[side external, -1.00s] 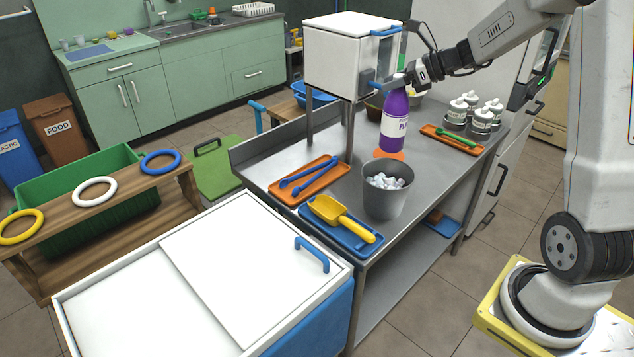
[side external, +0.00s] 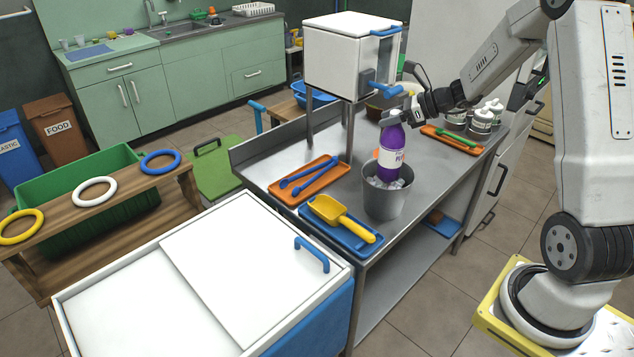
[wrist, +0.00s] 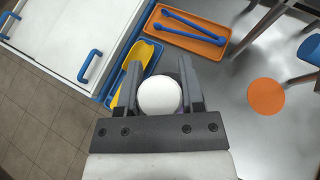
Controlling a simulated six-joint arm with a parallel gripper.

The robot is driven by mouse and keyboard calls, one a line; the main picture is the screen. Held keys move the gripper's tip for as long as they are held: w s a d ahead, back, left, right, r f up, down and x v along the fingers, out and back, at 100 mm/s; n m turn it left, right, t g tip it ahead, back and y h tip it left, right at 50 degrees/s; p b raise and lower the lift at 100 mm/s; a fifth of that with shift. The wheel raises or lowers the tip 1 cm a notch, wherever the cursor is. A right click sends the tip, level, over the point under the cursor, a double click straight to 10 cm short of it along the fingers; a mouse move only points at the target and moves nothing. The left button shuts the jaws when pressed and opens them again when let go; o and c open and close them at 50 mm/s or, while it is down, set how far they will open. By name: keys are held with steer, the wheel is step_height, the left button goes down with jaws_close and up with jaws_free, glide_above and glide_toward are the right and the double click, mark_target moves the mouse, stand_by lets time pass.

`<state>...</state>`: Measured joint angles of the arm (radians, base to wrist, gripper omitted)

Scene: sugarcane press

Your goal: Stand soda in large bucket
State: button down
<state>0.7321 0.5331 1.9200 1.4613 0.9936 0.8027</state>
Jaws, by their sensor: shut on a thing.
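The soda is a purple bottle (side external: 392,150) with a white label, upright, with its lower end inside the grey bucket (side external: 384,203) among ice cubes. Whether its base rests on the ice or the bucket floor is hidden. My gripper (side external: 389,120) is shut on the bottle's top. In the wrist view the bottle's round white cap (wrist: 160,97) sits between the two fingers of my gripper (wrist: 160,85). The bucket is mostly hidden under the gripper there.
A yellow scoop (side external: 340,218) on a blue tray lies left of the bucket. Blue tongs (side external: 308,175) lie on an orange tray behind. An orange disc (wrist: 266,97) lies on bare steel counter. A white box machine (side external: 345,55) on legs stands behind, and several lidded jars (side external: 483,120) stand back right.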

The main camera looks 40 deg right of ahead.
mark_target(388, 151)
steer(key=shift+f, duration=5.1)
steer(key=shift+c, duration=1.1)
jaws_free()
steer(key=shift+s+d+r, duration=0.2)
steer(key=shift+s+r, duration=0.1)
steer(key=v, duration=1.1)
